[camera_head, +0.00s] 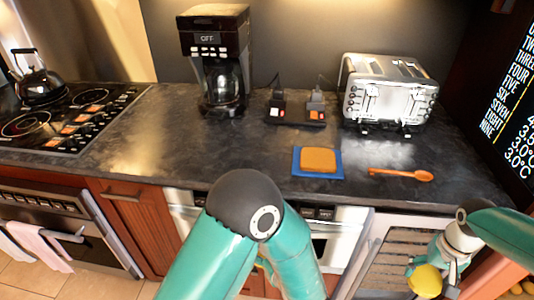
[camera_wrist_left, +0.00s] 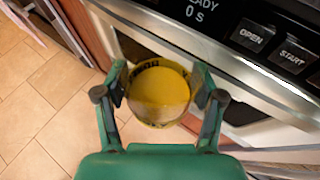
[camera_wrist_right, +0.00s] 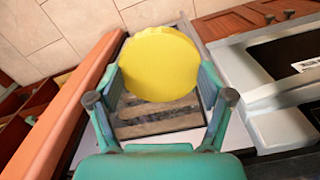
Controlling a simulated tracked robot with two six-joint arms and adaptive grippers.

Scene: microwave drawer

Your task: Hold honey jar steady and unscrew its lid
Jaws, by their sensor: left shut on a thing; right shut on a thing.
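The honey jar (camera_wrist_left: 160,93) shows in the left wrist view as a round golden-yellow top with dark lettering around its edge and no separate lid visible on it. My left gripper (camera_wrist_left: 162,88) is shut on the jar's sides. My right gripper (camera_wrist_right: 160,78) is shut on the yellow round lid (camera_wrist_right: 159,62), which it holds by the edges. In the head view the lid (camera_head: 426,281) is at the lower right with my right gripper (camera_head: 433,267), well apart from my left arm. In that view my left arm mostly hides the left gripper and the jar.
The microwave drawer front (camera_wrist_left: 226,62) is close beside the jar. A wine cooler (camera_wrist_right: 160,121) lies behind the lid.

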